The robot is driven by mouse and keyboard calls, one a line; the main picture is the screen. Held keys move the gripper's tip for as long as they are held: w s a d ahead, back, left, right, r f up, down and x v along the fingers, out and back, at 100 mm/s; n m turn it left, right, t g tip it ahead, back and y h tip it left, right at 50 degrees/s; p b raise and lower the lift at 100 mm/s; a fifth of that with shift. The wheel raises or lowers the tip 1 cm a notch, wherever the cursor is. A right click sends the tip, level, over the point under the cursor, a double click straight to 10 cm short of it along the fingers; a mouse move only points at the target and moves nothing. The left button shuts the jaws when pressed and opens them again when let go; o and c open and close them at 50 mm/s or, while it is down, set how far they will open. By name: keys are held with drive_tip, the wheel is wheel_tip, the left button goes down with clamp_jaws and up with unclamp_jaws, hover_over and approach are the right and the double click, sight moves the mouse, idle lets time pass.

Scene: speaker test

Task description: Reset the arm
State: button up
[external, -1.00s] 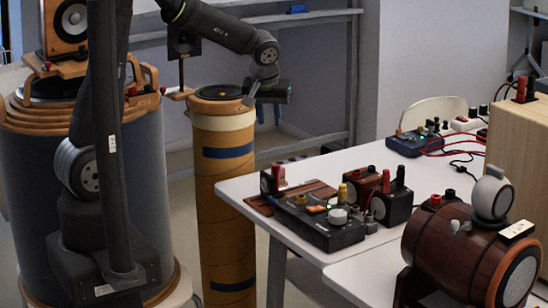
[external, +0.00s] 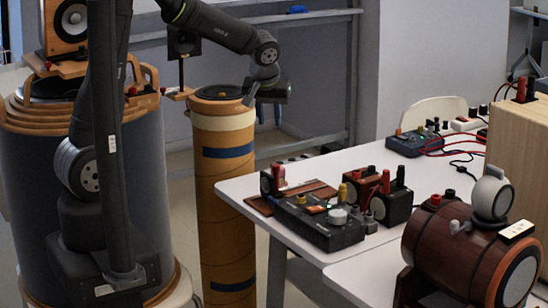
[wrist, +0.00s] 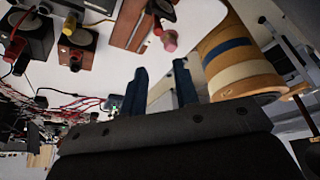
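My arm (external: 210,25) reaches from its base on the left across the top of the external view. My gripper (external: 250,97) hangs at its end, beside the top of the tall tan cylinder (external: 226,170) with blue bands. In the wrist view my gripper (wrist: 159,75) shows two dark blue fingers apart, with nothing between them. The tan cylinder (wrist: 235,62) is beyond the fingers to the right. In the external view I cannot tell whether the fingertips touch the cylinder.
A brown barrel-shaped speaker (external: 455,250) is at front right. A large grey drum (external: 145,190) stands at left.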

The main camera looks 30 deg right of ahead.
sight(275, 165)
drive_tip(key=x, duration=1.6)
drive_tip(key=shift+f, duration=0.1)
drive_tip(key=shift+o, duration=0.2)
drive_tip(key=o, duration=1.5)
drive_tip(key=shift+o, duration=0.2)
wheel_tip(275, 165, up, 13)
drive_tip(key=m+g+y, duration=0.3)
drive_tip(key=m, duration=0.6)
drive_tip(key=f, duration=1)
drive_tip(key=shift+w+f, duration=0.1)
drive_tip(key=shift+w, duration=0.1)
